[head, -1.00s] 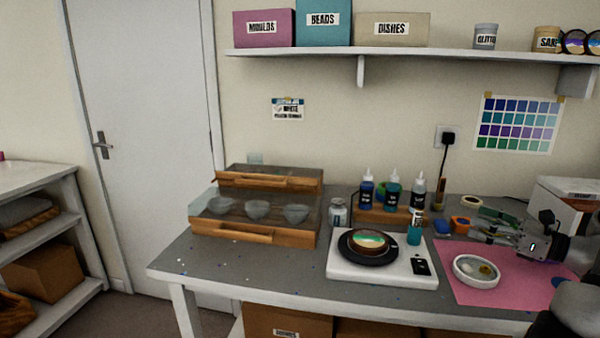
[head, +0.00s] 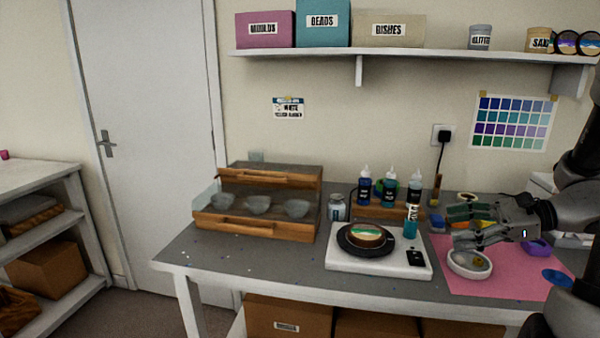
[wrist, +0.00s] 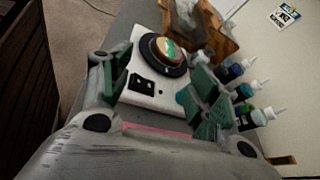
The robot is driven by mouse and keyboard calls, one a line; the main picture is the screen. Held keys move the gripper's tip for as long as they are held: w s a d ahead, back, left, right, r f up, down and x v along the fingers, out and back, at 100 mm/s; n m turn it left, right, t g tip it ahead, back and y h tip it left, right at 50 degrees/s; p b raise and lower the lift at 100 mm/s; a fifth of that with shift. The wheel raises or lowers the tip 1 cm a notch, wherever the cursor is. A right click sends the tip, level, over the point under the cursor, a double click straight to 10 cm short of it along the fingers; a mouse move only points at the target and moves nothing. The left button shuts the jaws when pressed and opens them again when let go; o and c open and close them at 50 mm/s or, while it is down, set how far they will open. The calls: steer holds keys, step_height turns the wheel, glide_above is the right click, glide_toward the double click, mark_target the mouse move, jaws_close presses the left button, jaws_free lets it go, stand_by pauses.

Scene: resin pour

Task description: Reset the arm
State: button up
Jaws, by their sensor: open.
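My gripper (head: 462,228) is at the right of the bench in the head view, above the pink mat and by the white dish (head: 470,263). In the wrist view its two green-padded fingers (wrist: 160,98) are spread apart with nothing between them. Beyond them, the white turntable base (head: 380,262) shows in the wrist view, its black disc carrying a round piece (head: 369,236) with a green, white and brown top. My arm reaches in from the right edge of the head view and hides part of the bench's back right.
The pink mat (head: 455,287) lies under the gripper. Dropper bottles (head: 390,188) stand in a wooden rack behind the turntable. A wooden case (head: 250,228) with several clear cups stands at left. A shelf (head: 400,52) runs above.

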steer(key=s+a+r+n+g+h, duration=0.1)
steer(key=s+a+n+g+h, duration=0.15)
steer(key=s+n, duration=0.25)
steer(key=s+a+r+n+g+h, duration=0.1)
steer(key=s+a+n+g+h, duration=0.15)
steer(key=s+n, duration=0.3)
steer(key=s+d+r+n+t+h, duration=0.4)
steer(key=d+r+n+h, duration=0.2)
steer(key=n+h, duration=0.2)
steer(key=shift+d+n, duration=0.2)
steer(key=shift+n, duration=0.15)
